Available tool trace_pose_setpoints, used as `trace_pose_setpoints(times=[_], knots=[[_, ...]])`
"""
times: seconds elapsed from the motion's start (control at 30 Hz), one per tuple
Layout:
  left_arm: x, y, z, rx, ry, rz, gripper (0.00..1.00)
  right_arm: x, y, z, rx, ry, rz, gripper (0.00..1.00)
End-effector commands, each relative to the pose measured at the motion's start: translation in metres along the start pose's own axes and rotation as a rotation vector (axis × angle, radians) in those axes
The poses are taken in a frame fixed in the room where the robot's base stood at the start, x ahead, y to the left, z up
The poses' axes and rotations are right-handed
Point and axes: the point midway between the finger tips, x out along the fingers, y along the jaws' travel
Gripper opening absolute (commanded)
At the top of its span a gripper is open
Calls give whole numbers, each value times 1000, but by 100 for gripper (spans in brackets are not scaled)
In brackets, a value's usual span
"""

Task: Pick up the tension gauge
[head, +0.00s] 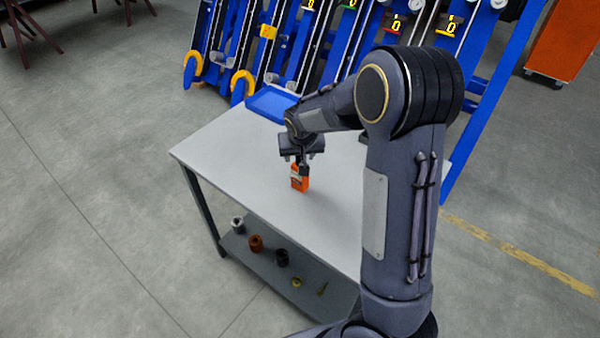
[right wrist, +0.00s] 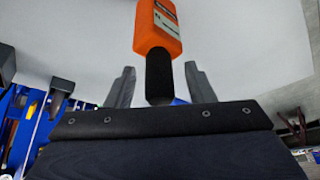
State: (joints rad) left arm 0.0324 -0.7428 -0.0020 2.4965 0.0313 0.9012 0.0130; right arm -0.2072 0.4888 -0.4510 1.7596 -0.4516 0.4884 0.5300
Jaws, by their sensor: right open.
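The tension gauge (head: 299,183) is a small orange device with a pale label and a dark upper end, on the grey-white table in the head view. My right gripper (head: 297,158) is directly at its dark end. In the right wrist view the gauge (right wrist: 157,35) shows its orange body, label and black end. The black end lies between the two spread fingers of my right gripper (right wrist: 162,76), with a visible gap on each side. The right gripper is open. My left gripper is not in view.
The table (head: 225,150) is mostly bare, with a blue tray (head: 270,104) at its far edge. Its lower shelf (head: 245,262) holds several small parts. Blue rail frames (head: 345,45) stand behind, and an orange cabinet (head: 565,45) is at far right.

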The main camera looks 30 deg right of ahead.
Motion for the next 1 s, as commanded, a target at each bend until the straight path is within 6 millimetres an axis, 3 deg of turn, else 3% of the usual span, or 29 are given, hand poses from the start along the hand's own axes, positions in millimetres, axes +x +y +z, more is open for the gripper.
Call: trace_pose_setpoints(times=[0.13,0.5,1.0], knots=[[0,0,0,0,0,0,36,0,0,0,0,0,0,47],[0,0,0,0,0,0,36,0,0,0,0,0,0,0],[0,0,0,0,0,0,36,-4,0,-2,0,3,-1,0]])
